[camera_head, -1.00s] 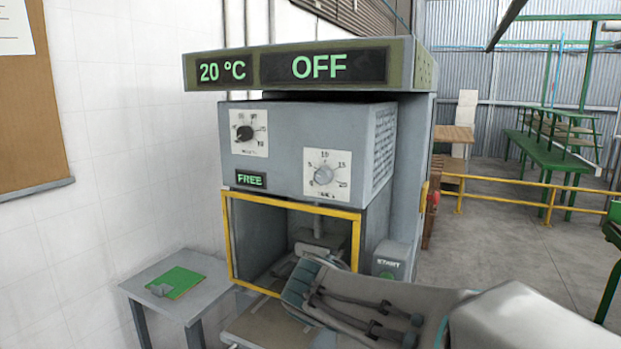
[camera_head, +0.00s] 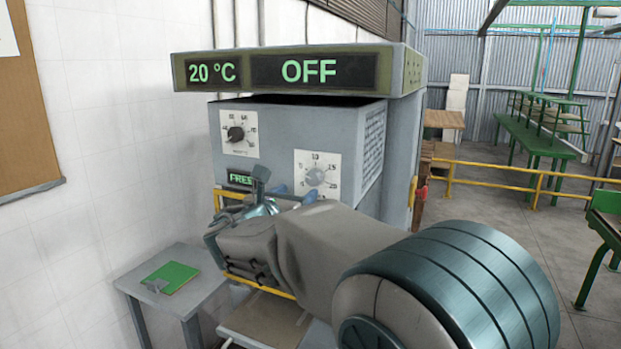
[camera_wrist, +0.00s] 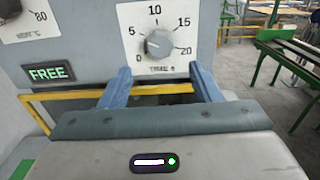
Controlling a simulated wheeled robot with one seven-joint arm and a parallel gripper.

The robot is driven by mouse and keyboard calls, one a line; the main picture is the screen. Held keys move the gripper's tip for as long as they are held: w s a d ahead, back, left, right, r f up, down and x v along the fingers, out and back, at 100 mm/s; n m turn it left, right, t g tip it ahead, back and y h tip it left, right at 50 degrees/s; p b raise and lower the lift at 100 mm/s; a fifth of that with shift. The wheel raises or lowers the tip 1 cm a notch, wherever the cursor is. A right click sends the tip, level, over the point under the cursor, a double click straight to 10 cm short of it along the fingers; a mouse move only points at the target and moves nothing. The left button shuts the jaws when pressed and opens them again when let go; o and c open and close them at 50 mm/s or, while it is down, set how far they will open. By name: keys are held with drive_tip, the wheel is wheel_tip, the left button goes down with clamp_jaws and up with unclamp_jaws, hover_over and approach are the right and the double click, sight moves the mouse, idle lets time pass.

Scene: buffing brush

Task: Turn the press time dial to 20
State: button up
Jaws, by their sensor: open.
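The press time dial (camera_head: 316,178) is a round grey knob on a white scale plate, on the right of the machine's front panel. In the wrist view the dial (camera_wrist: 159,43) has marks from 0 to 20 around it. Its exact pointer direction is too small to tell. My gripper (camera_wrist: 160,78) is open and empty, with its two blue fingers apart below the dial, one toward each side. In the head view my gripper (camera_head: 297,189) is just below and left of the dial, partly hidden by my arm. I see no contact with the dial.
A black temperature knob (camera_head: 236,134) sits to the upper left, above a FREE display (camera_head: 240,178). The top display (camera_head: 308,71) reads 20 °C and OFF. The yellow frame (camera_wrist: 65,96) is below the panel. A side table (camera_head: 178,283) with a green board stands left.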

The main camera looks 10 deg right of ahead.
sight(312, 182)
drive_tip(key=p+x, duration=0.2)
drive_tip(key=x, duration=0.6)
drive_tip(key=shift+w+d, duration=0.1)
drive_tip(key=shift+w, duration=0.05)
drive_tip(key=c, duration=1)
